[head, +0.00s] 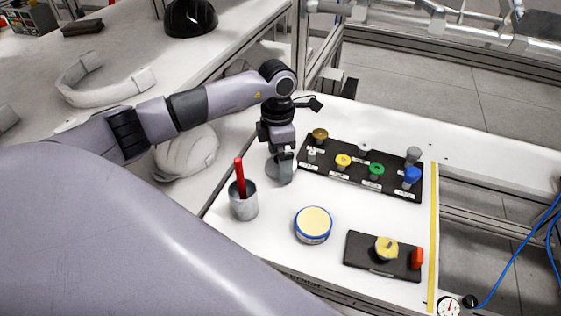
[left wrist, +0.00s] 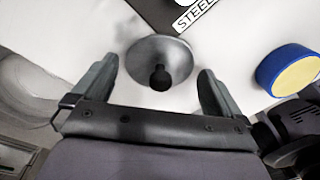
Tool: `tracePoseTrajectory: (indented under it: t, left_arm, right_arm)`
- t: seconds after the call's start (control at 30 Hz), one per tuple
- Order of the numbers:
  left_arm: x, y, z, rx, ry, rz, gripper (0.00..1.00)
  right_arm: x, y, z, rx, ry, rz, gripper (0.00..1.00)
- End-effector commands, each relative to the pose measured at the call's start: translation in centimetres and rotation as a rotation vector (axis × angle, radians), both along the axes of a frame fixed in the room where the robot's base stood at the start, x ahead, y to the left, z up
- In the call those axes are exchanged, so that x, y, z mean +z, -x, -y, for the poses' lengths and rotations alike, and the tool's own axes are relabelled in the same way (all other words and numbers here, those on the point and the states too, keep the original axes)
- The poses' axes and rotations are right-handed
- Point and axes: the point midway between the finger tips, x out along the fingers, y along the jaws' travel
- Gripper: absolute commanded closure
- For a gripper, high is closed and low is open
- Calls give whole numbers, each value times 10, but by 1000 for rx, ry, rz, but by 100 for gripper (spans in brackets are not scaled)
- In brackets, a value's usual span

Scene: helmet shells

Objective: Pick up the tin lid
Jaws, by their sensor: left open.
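The tin lid (left wrist: 150,52) is a round grey metal disc with a dark knob at its middle. It lies on the white table, and in the head view its grey rim (head: 272,169) shows partly behind my gripper. My left gripper (head: 282,176) points down over the lid. In the left wrist view its two fingers (left wrist: 158,85) stand apart, one on each side of the knob, with nothing held between them. I cannot tell how high the fingertips are above the lid. My right gripper is not in view.
A grey cup (head: 244,206) with a red handle stands near the lid. A blue-rimmed tin (head: 313,226) with a cream top sits to the right. A black labelled rack (head: 320,173) holds several coloured pieces behind. A smaller black board (head: 362,256) lies at the front right.

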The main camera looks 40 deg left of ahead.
Motion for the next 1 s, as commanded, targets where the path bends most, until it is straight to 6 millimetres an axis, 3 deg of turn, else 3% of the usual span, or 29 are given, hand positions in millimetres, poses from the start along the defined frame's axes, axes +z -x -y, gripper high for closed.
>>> tracePoseTrajectory:
  t: [0.2,0.33,0.37,0.43,0.47,0.77,1.0]
  left_arm:
    - [-1,0,0,0,1,1,3]
    - [-1,0,0,0,1,1,46]
    - [-1,0,0,0,1,1,49]
    - [0,0,0,0,1,1,49]
    - [0,0,0,0,1,1,53]
    - [5,-1,0,1,0,2,54]
    - [40,-2,0,0,0,6,54]
  right_arm:
    - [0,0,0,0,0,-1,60]
    - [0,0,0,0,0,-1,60]
    - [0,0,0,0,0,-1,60]
    - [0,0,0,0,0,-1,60]
    - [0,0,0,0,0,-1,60]
    - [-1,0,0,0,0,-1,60]
    - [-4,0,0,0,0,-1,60]
